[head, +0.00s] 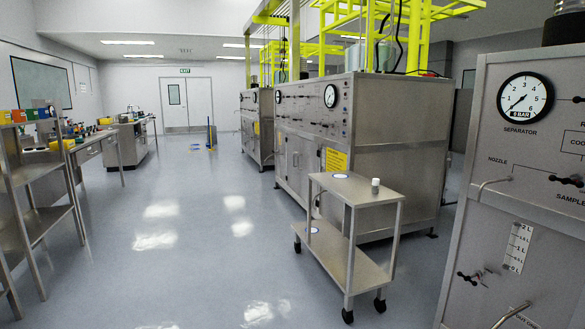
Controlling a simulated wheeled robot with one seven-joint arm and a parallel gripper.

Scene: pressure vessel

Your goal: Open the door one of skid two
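A steel skid (362,108) with a yellow frame on top stands right of centre; I cannot read a number on it. Its front has low cabinet doors (292,166), which look shut, and a yellow notice (336,160) farther right. Another similar skid (257,118) stands behind it, with its lower front partly hidden. A third skid (500,140), with a gauge marked SEPARATOR (525,97), is close at the right edge. I cannot tell which is skid two or which door is door one. My gripper is not in view.
A two-shelf steel trolley (373,193) with a small white-capped container (375,186) stands before the middle skid, hiding part of its front. Steel shelving (40,170) and benches line the left.

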